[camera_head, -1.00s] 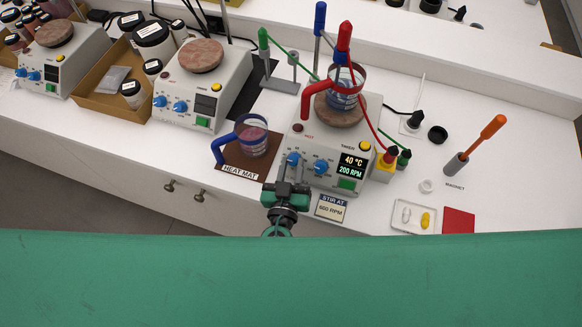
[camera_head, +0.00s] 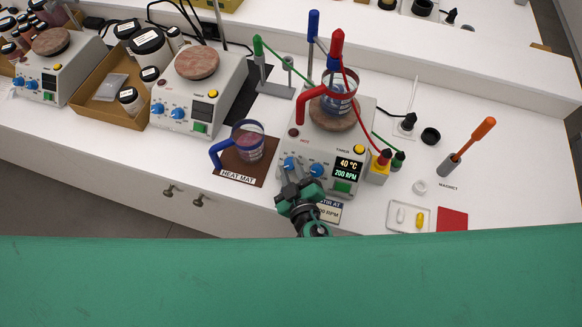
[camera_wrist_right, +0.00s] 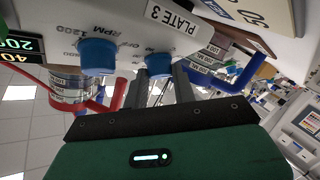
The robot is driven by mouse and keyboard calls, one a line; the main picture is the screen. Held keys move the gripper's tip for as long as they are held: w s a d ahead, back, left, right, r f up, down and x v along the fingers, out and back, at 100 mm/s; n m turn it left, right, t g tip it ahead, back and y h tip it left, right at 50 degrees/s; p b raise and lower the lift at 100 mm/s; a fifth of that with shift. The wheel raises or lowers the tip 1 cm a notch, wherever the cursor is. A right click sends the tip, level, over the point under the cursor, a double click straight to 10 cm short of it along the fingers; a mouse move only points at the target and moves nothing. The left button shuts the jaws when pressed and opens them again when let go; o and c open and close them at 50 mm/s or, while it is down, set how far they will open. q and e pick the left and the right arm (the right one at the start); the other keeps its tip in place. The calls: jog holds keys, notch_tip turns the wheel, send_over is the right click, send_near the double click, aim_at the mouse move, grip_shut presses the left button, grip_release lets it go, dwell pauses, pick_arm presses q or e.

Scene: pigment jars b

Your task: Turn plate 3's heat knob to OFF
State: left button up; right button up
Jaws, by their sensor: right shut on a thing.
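Plate 3 (camera_head: 318,150) is a white hot plate; its name label (camera_wrist_right: 172,14) shows in the right wrist view. Its display (camera_head: 348,169) reads 40 °C and 200 RPM. The blue heat knob (camera_head: 289,163) is the left one of two on its front; it also shows in the right wrist view (camera_wrist_right: 158,64). The blue RPM knob (camera_head: 317,170) is beside it, also in the right wrist view (camera_wrist_right: 98,55). My right gripper (camera_head: 291,175) is shut on the heat knob, its fingers (camera_wrist_right: 164,80) at the knob's sides. The knob's pointer is not readable. My left gripper is not in view.
A beaker with a red handle (camera_head: 338,97) stands on plate 3's top, with red and green leads nearby. A blue-handled beaker (camera_head: 247,141) stands on the brown heat mat (camera_head: 231,168) to the left. A stir sign (camera_head: 329,212) is close by my right gripper.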

dwell(0.4)
jog(key=o, duration=1)
jog(key=shift+s+d+b, duration=0.1)
jog(key=shift+s+b, duration=0.25)
jog(key=shift+s, duration=0.15)
jog(key=b+v, duration=0.6)
jog(key=v, duration=0.6)
jog(key=shift+s+r, duration=0.15)
jog(key=shift+s, duration=0.2)
jog(key=shift+d, duration=0.2)
